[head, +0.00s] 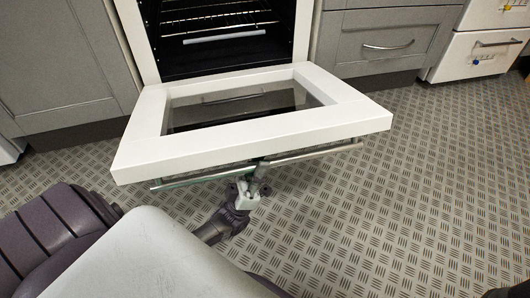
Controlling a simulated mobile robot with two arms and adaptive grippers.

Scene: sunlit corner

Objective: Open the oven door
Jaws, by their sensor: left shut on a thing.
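The oven (147,43) stands at the top middle of the head view with a white front frame and a dark inside holding wire racks. Its white door (340,118) is swung down and out, lying about level, with a glass window in it. A metal bar handle (315,152) runs along the door's outer edge, on the underside. My left gripper (257,178) is shut on this handle near its middle, from below. The fingertips are partly hidden under the door's edge. My right gripper does not show.
Grey cabinets flank the oven, with a drawer (385,40) on the right and a panel (55,60) on the left. A white unit (475,52) stands at the far right. The patterned metal floor (420,200) is clear to the right.

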